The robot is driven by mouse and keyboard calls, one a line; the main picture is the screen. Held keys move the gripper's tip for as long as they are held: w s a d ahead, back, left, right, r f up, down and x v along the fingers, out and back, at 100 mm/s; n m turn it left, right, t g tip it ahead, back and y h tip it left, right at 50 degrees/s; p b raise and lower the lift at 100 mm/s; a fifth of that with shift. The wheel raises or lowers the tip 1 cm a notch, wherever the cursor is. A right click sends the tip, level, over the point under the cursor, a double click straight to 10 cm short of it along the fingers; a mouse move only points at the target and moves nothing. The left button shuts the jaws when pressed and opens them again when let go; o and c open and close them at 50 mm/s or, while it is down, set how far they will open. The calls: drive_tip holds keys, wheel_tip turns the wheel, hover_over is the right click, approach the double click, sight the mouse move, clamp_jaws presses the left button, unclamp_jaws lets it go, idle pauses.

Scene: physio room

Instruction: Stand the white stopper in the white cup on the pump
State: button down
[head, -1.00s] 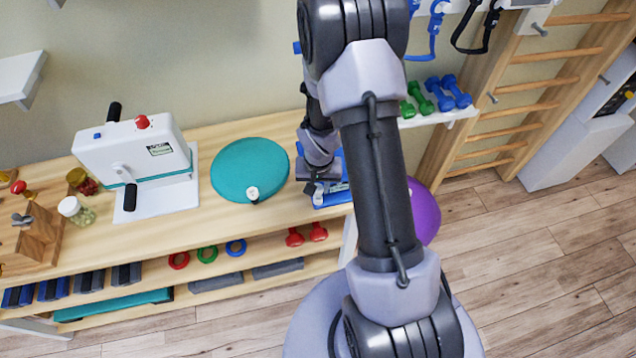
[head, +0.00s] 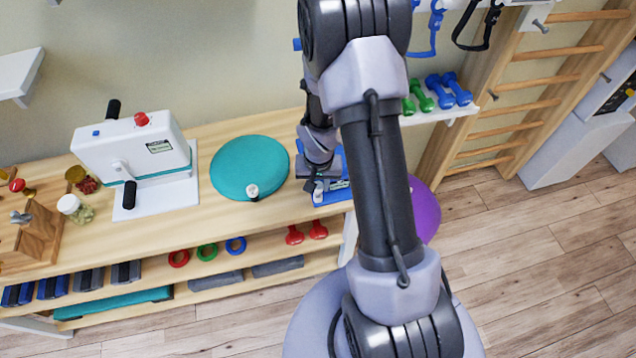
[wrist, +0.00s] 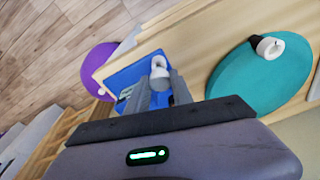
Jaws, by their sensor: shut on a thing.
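My gripper (wrist: 158,82) is shut on a small white piece, seemingly the white stopper (wrist: 158,63), which shows at the fingertips in the wrist view. In the head view the gripper (head: 318,186) is at the right part of the bench top, over a flat blue object (head: 334,194) that seems to be the pump. The blue object (wrist: 127,76) also lies below the fingers in the wrist view. The fingers and arm cover part of it. I cannot make out the white cup there, nor whether the stopper touches anything.
A teal round cushion (head: 238,160) lies left of the gripper, with a small white-and-black piece (head: 252,191) at its front edge. A white crank machine (head: 140,150) and jars stand farther left. A purple ball (head: 425,212) is right of the bench.

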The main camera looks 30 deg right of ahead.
drive_tip(key=shift+f+b, duration=1.45)
drive_tip(key=shift+b, duration=0.25)
idle(0.3)
drive_tip(key=c, duration=1)
unclamp_jaws()
drive_tip(key=shift+c, duration=0.2)
drive_tip(key=shift+o, duration=0.2)
drive_tip(key=shift+r+p, duration=2.45)
drive_tip(key=shift+r, duration=1.05)
drive_tip(key=shift+r, duration=0.1)
